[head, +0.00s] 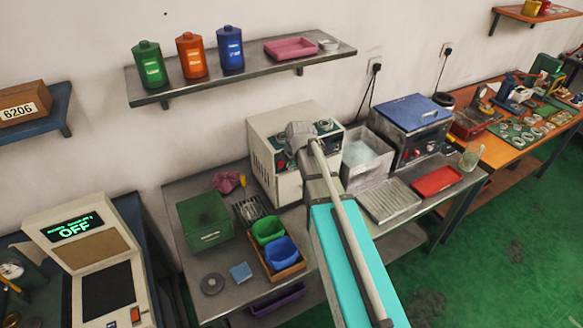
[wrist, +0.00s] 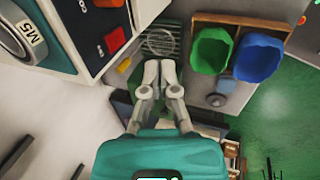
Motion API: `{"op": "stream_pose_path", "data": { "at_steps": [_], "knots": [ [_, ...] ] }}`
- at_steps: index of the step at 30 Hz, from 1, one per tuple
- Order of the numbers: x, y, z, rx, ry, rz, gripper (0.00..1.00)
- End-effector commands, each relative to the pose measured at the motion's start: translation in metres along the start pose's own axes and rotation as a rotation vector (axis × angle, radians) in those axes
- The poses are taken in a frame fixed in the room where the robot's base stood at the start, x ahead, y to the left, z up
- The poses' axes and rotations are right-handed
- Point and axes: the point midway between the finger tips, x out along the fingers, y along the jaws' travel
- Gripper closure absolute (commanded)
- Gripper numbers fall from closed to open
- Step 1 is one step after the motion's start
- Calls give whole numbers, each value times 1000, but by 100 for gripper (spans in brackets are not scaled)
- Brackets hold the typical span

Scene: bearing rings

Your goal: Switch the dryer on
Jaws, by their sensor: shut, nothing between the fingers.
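A beige box machine (head: 268,165) with side vents and dials stands at the back of the grey bench, behind my arm. No readable label tells me whether it is the dryer. In the wrist view a pale machine with a dark panel (wrist: 88,20) fills the upper left. The panel has a red switch (wrist: 115,40) and a smaller red mark. My gripper (wrist: 160,68) is shut and empty, with its fingertips just right of and below the switch in the picture, seemingly apart from it. In the head view my arm hides the fingers and part of the machine front.
A water tank (head: 382,158) and a blue-lidded machine (head: 408,108) stand to the right. Green and blue bins (head: 282,250) sit in a wooden tray in front, beside a green box (head: 205,222). At far left, a console screen (head: 72,228) reads OFF. A shelf (head: 245,72) hangs above.

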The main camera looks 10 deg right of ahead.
Motion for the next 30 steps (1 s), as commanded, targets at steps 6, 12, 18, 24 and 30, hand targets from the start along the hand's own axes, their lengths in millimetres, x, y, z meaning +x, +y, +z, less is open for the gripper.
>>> {"op": "stream_pose_path", "data": {
  "at_steps": [6, 12, 18, 24, 30],
  "knots": [
    [22, -1, 0, 0, 0, 0, 100],
    [38, -1, 0, 0, 0, 0, 100],
    [51, 11, 0, -2, 0, 0, 100],
    [59, 30, 0, -2, 0, 0, 100],
    [62, 36, 0, -1, 0, 0, 100]
  ]
}}
